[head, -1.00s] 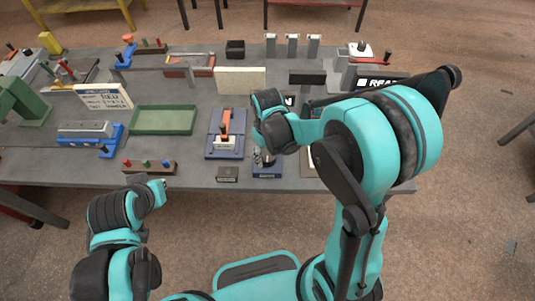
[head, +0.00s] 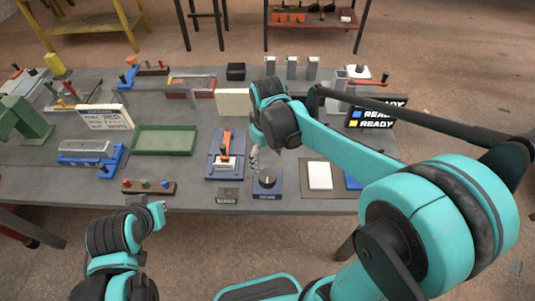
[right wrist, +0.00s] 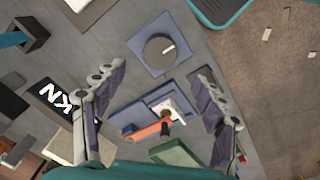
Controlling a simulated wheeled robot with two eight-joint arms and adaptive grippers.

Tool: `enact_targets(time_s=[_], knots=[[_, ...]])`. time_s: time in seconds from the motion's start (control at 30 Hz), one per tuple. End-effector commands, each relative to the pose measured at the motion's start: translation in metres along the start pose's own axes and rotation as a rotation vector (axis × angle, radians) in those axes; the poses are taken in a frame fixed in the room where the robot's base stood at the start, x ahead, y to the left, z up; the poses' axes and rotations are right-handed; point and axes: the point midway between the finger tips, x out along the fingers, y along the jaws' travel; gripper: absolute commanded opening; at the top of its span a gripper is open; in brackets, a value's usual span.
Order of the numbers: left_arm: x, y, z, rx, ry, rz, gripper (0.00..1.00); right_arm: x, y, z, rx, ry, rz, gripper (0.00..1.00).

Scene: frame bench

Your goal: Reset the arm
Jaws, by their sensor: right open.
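My right arm reaches in from the lower right in the head view, elbow low and forearm stretched over the bench. My right gripper (head: 254,158) hangs above the bench, between the red-handled lever on its blue base (head: 224,160) and the black dial on a blue plate (head: 267,178). In the right wrist view the right gripper (right wrist: 162,72) has its fingers wide apart with nothing between them; the dial (right wrist: 160,49) and lever (right wrist: 154,128) lie below it.
The grey bench (head: 85,185) holds a green tray (head: 165,140), a sign with READY lines (head: 378,115), a white pad (head: 319,175), a cream block (head: 235,102) and a green press (head: 28,118). Open floor lies in front and to the right.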

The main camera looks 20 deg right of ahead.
Motion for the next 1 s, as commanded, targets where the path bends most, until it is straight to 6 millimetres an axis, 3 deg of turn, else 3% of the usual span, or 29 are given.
enact_targets(time_s=[0.2,0.77,1.0], knots=[[0.0,0.0,0.0,0.0,0.0,0.0,0.0,-0.015,0.0,0.0,0.0,0.0,0.0,0.71],[0.001,0.0,0.001,0.0,0.0,0.0,0.0,-0.016,0.0,0.002,0.006,0.008,0.003,0.71],[0.016,0.0,0.011,0.0,0.0,0.0,0.0,-0.016,0.0,0.038,0.132,0.164,0.055,0.71]])
